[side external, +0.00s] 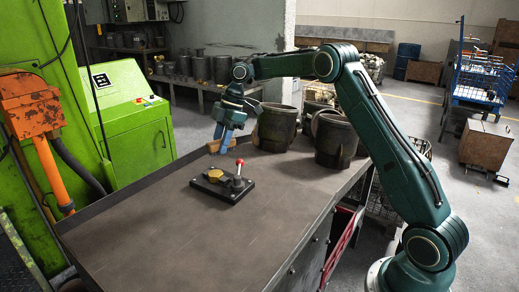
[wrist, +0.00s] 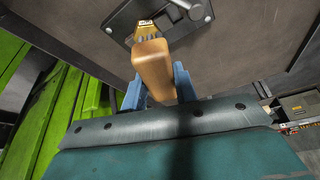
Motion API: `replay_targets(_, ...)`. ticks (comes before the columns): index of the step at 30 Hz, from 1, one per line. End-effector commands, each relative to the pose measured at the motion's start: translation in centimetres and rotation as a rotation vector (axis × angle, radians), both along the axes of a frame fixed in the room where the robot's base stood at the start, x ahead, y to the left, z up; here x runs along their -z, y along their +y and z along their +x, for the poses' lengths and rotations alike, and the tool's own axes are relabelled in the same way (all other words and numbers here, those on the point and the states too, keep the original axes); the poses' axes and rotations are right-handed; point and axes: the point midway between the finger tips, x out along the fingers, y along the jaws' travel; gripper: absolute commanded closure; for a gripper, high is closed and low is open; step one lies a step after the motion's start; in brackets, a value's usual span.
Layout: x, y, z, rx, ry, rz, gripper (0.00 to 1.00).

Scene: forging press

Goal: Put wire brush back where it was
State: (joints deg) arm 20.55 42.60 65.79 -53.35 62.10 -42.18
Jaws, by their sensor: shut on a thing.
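The wire brush, seen as a tan wooden body (wrist: 152,68), is between the two blue fingers of my gripper (wrist: 156,88) in the wrist view. My gripper is shut on it. In the side view my gripper (side external: 224,137) points down near the table's back edge, and a small tan part of the brush (side external: 213,147) shows at the fingertips. The fingers and the viewing angle hide the bristles. I cannot tell whether the brush touches the table (side external: 180,226) or hangs just above it.
A black fixture plate (side external: 231,194) with a brass-coloured part (side external: 214,175) and a red-knobbed clamp (side external: 239,163) sits in front of my gripper. Dark metal pots (side external: 275,128) stand close on the right. A green machine (side external: 137,112) is at the left. The table's front is clear.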

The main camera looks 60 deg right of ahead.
Motion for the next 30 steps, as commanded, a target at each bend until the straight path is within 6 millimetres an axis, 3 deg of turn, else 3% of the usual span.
replay_targets(5,-2.0,-1.6,-3.3,-0.042,0.0,-0.006,0.89)
replay_targets(15,-5.5,-3.9,-11.9,-0.158,0.004,-0.009,0.89)
replay_targets(24,-7.7,-4.3,-19.5,-0.258,0.003,-0.002,0.89)
replay_targets(30,-8.4,-3.9,-22.8,-0.304,-0.001,0.003,0.89)
